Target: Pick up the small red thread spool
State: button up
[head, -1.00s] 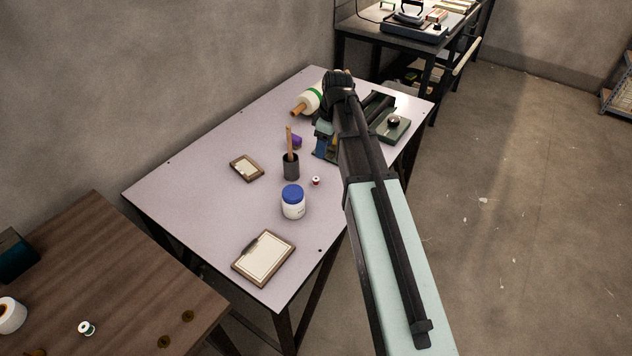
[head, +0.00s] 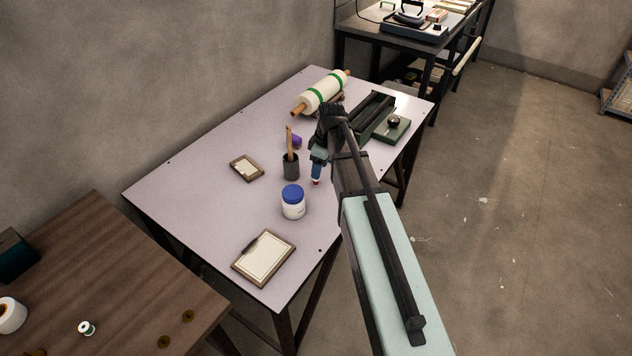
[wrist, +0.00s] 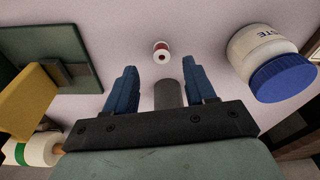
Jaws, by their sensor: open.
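The small red thread spool (wrist: 161,51), with pale ends, stands on the pale table in the wrist view. It shows just beyond the fingertips, near the middle of the gap between them. In the head view the spool (head: 316,183) is a small red and white bit right at the tip of my gripper (head: 317,170), mostly covered by the blue fingers. In the wrist view my gripper (wrist: 160,66) is open, with nothing held between its two blue fingers. I cannot tell whether the fingertips touch the table.
A white jar with a blue lid (head: 293,203) stands near the spool, and a dark cup with a wooden stick (head: 291,166) stands to its left. A green-striped roll (head: 322,92) and green equipment (head: 392,129) lie at the far end.

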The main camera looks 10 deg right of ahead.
aim_at(316, 181)
jog(key=shift+w+a+f, duration=0.1)
jog(key=shift+a+f, duration=0.05)
jog(key=shift+f, duration=0.7)
jog(key=shift+w+a+f, duration=0.1)
jog(key=shift+a+f, duration=0.1)
jog(key=shift+f, duration=0.6)
jog(key=shift+a+f, duration=0.15)
jog(key=shift+f, duration=0.7)
grip_shut()
